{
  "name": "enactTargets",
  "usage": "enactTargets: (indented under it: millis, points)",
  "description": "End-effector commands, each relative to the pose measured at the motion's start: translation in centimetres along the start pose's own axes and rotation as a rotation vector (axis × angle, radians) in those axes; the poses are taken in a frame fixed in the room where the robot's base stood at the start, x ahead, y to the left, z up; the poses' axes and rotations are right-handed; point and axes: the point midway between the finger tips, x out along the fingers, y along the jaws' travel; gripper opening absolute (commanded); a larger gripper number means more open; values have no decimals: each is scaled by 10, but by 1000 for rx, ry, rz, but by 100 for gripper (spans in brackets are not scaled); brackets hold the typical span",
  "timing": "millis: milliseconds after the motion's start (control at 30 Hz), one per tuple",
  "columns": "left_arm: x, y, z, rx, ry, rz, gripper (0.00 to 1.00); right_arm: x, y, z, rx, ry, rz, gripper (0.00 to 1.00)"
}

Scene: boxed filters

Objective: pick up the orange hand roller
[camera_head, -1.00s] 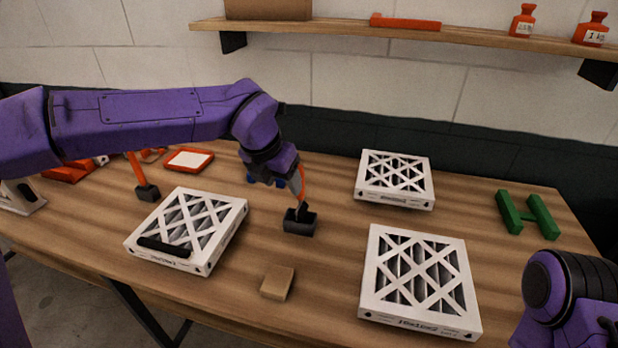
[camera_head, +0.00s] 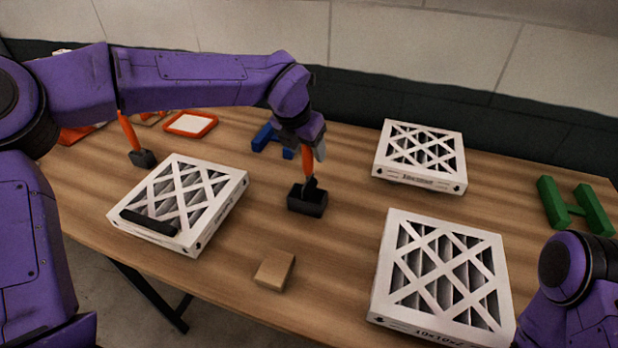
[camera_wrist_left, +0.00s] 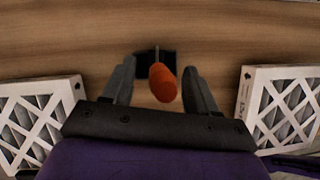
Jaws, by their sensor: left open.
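The orange hand roller stands upright on the wooden table, with an orange handle (camera_head: 308,163) on top and a black roller head (camera_head: 307,202) touching the tabletop. My left gripper (camera_head: 311,155) is above it, pointing down, with its fingers around the upper handle. In the left wrist view the handle's orange end (camera_wrist_left: 162,84) sits between the two open fingers (camera_wrist_left: 159,76), with a visible gap on each side. The black head (camera_wrist_left: 154,57) shows beyond it, partly hidden. At the right edge is my right arm; its gripper is out of view.
White framed filters lie at left (camera_head: 180,201), back right (camera_head: 420,155) and front right (camera_head: 442,275). A tan block (camera_head: 274,270) lies in front of the roller. Another orange-handled tool (camera_head: 131,134) stands behind the left filter. A blue item (camera_head: 266,137) is behind; green blocks (camera_head: 575,206) are right.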

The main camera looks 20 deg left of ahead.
Motion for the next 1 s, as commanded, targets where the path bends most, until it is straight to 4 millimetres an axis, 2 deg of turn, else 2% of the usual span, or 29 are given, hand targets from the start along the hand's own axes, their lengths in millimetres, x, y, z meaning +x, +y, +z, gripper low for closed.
enactTargets:
  millis: [33,67,267,300,467,767,867,1000]
  points:
    - [15,-1,-2,0,1,0,58,11,-1,5,0,0,0,53]
    - [17,-1,-2,0,0,0,58,12,-1,5,0,0,0,53]
    - [15,0,0,0,-1,0,58,9,-1,4,0,-1,0,53]
    - [15,0,0,0,-1,0,52,9,-1,4,0,-1,0,53]
    - [15,0,0,-1,-1,0,0,9,-1,4,0,-1,0,53]
    - [14,0,0,0,-1,0,0,8,-1,4,0,0,0,53]
    - [7,0,3,0,-1,0,0,2,0,1,0,0,0,53]
    - [-17,0,13,0,-3,-1,0,-19,2,-8,0,0,0,53]
